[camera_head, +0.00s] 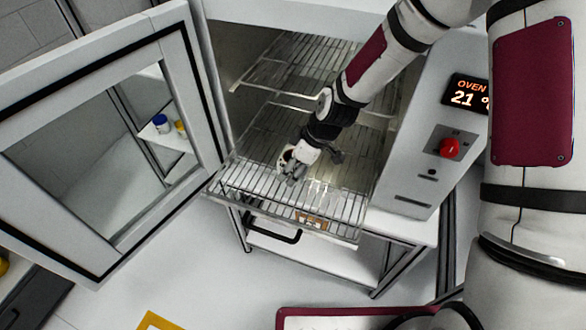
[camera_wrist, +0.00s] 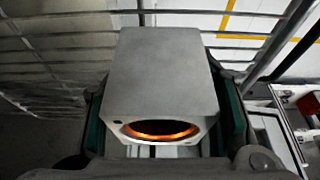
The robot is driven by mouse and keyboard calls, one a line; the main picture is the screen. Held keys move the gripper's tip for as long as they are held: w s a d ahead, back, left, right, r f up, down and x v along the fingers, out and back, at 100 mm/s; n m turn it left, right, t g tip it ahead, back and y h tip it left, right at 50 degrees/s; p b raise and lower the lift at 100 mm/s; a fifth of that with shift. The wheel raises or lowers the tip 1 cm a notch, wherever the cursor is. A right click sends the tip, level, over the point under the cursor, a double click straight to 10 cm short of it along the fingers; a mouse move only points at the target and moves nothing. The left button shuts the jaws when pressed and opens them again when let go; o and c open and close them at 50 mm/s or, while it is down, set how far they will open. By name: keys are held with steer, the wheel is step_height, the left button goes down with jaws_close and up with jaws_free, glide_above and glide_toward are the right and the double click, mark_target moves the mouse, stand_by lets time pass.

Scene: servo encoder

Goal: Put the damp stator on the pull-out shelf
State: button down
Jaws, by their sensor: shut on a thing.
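The stator (camera_wrist: 165,75) is a grey, square-sided block with a round bore and a copper-orange ring inside. In the wrist view it sits between the two green-lined fingers of my gripper (camera_wrist: 168,105), which is shut on it. In the head view my gripper (camera_head: 296,166) points down over the front part of the pull-out shelf (camera_head: 335,211), a wire rack sticking out of the open oven. The stator is mostly hidden there by my gripper. Wire bars show behind the stator in the wrist view. I cannot tell whether it touches the shelf.
The oven door (camera_head: 205,95) stands wide open at the left. A second wire rack (camera_head: 290,70) is higher inside the oven. The control panel (camera_head: 440,140) with a red knob is at the right. The visible shelf wires around my gripper look clear.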

steer(key=shift+f, duration=0.65)
steer(key=shift+f, duration=0.1)
steer(key=c, duration=0.7)
jaws_free()
